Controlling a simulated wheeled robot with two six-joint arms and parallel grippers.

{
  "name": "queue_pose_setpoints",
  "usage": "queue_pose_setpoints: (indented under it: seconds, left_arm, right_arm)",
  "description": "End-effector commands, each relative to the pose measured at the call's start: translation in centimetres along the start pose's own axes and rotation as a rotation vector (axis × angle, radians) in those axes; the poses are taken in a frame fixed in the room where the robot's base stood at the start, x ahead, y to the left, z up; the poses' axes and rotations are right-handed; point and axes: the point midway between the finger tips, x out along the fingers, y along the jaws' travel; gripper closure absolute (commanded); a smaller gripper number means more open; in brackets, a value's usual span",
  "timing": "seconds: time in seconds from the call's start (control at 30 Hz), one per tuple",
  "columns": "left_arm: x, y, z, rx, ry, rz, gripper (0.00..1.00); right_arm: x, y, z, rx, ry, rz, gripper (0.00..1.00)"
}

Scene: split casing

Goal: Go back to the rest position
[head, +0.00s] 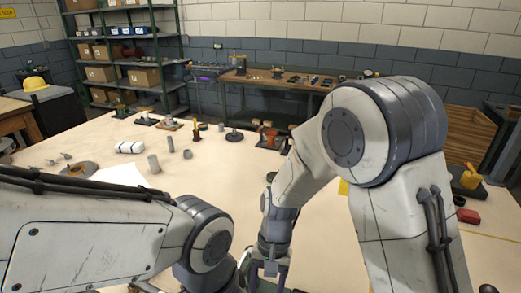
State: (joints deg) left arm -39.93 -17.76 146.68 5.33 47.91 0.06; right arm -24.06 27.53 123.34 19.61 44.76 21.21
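My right arm comes in from the right and bends down to the bottom middle of the head view. My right gripper (265,273) points down there, close above the table, partly cut off by the lower edge. Whether its fingers are open or shut is not clear. My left arm crosses the lower left, and its end drops below the picture, so I cannot make out my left gripper. No split casing can be made out; the area under the arms is hidden.
The pale table (225,170) has free room in its middle. Grey cylinders (153,163), a white bundle (130,147) and a tape roll (80,169) lie at the left. Small tools line the far edge. A red block (468,216) lies at the right. Shelves (120,60) stand behind.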

Motion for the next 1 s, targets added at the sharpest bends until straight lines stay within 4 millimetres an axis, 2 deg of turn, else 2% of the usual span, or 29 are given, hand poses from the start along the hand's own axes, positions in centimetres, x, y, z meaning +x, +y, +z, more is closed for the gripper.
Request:
queue_pose_setpoints:
  seconds: [0.03, 0.2, 0.3, 0.43, 0.6, 1.0]
  left_arm:
    - [0.0, 0.0, 0.0, 0.000, 0.000, 0.000, 0.24]
    - [0.0, 0.0, 0.0, 0.000, 0.000, 0.000, 0.24]
    - [0.0, 0.0, 0.0, 0.000, 0.000, 0.000, 0.24]
    - [0.0, 0.0, 0.0, 0.000, 0.000, 0.000, 0.24]
    - [0.0, 0.0, 0.0, 0.000, 0.000, 0.000, 0.24]
    - [0.0, 0.0, 0.0, 0.000, 0.000, 0.000, 0.24]
  right_arm:
    - [-1.5, -0.1, 1.5, -0.079, 0.033, 0.000, 0.42]
    - [-5.3, 1.1, 6.8, -0.385, 0.137, 0.029, 0.42]
    - [-6.7, 2.3, 9.6, -0.553, 0.197, 0.049, 0.42]
    - [-7.6, 3.9, 12.1, -0.726, 0.259, 0.075, 0.42]
    - [-8.0, 5.3, 13.6, -0.849, 0.304, 0.096, 0.42]
    - [-8.0, 5.5, 13.9, -0.871, 0.312, 0.101, 0.42]
